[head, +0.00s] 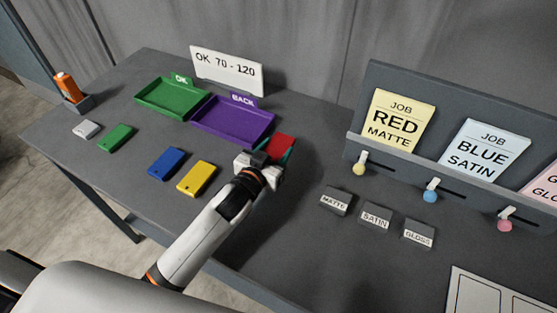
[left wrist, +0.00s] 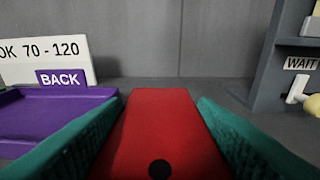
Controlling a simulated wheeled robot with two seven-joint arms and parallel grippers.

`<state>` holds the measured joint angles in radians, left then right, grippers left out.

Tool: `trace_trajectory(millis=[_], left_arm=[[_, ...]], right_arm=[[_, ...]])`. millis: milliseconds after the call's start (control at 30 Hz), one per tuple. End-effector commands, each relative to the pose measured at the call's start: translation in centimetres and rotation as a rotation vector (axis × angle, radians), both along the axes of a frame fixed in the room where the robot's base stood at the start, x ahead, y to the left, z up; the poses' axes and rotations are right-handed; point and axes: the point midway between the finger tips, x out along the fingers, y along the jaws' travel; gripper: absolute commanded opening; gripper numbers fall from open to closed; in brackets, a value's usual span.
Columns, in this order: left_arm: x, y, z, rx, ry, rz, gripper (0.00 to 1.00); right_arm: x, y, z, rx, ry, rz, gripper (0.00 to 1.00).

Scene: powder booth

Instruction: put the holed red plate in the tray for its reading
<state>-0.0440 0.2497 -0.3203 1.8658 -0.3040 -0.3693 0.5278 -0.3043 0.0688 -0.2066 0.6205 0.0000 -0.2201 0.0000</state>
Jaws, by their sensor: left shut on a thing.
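My left gripper (head: 270,158) is shut on the red plate (head: 282,146), just right of the purple tray. In the left wrist view the red plate (left wrist: 160,125) lies between the two teal fingers, with a dark round hole near its lower end. The purple tray marked BACK (head: 235,140) is empty; it also shows at the left in the left wrist view (left wrist: 60,96). The green tray marked OK (head: 172,114) is empty too. A white sign (head: 227,74) behind the trays reads OK 70 - 120. My right gripper is not in view.
White (head: 86,129), green (head: 115,138), blue (head: 166,163) and yellow (head: 197,178) plates lie in front of the trays. An orange device (head: 67,87) stands in a holder at the far left. A job card rack (head: 390,150) and finish blocks (head: 375,217) occupy the right.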

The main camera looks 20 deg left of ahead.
Motion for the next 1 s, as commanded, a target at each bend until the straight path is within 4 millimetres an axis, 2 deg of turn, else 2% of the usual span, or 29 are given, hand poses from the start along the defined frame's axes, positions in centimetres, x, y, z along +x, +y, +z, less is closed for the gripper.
trace_trajectory(millis=[300,700,733,800,867,1000], left_arm=[[0.0,-0.1,-3.8,-0.001,-0.001,0.0,0.25],[0.0,0.0,-4.4,-0.001,-0.003,-0.001,0.25],[0.0,0.0,-4.4,0.0,-0.001,-0.001,0.56],[0.0,0.0,-4.3,0.0,-0.001,-0.001,0.67],[0.0,0.0,-4.3,0.0,-0.001,-0.001,0.74],[0.0,0.0,-4.3,0.0,-0.001,-0.001,0.74]], right_arm=[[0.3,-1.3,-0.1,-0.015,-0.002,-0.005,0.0],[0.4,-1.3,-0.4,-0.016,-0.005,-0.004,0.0],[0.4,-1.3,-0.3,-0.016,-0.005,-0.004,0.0],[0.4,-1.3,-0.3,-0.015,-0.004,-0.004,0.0],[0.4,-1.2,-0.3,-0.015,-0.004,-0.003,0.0],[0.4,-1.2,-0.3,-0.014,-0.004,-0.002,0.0]])
